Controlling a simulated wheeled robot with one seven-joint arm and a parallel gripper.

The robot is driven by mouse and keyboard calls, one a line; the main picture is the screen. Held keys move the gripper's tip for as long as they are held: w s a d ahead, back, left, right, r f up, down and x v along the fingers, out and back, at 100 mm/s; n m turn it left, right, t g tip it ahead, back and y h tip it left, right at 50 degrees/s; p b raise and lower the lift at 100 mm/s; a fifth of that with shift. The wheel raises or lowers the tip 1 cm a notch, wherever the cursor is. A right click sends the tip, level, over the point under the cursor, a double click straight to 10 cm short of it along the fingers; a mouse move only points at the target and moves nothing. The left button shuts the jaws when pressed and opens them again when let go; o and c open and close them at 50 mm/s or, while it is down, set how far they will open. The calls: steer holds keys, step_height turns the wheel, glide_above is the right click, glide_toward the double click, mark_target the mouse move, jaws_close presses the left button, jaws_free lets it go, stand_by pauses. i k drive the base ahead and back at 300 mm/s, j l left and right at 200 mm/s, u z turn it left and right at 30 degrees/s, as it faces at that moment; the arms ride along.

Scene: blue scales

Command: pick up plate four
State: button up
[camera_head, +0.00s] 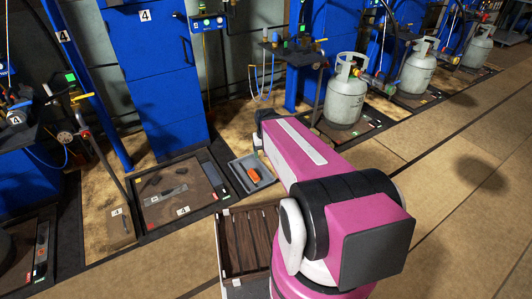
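Several small white plates bear a black "4". One plate (145,15) is on the blue cabinet and another (63,36) is on the blue post to its left. One plate (183,211) is at the front of the dark floor tray, and another (117,212) is on the small brown box left of it. A further plate (15,118) is on the equipment at far left. I cannot tell which of them the task means. My pink arm reaches forward at the centre, apart from these plates in the picture. My gripper cannot be made out; the arm hides that area.
The dark floor tray (148,226) holds several small items. A grey bin (236,171) with an orange object (254,175) is beside it. A slatted wooden crate (224,255) is close to my arm. Grey gas cylinders (344,97) stand behind right. The right floor is clear.

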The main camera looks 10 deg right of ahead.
mark_target(166, 194)
steer(key=i+l+u, duration=0.2)
steer(key=i+l, duration=0.15)
steer(key=i+l+u, duration=0.2)
steer(key=i+l, duration=0.15)
steer(key=l, duration=0.3)
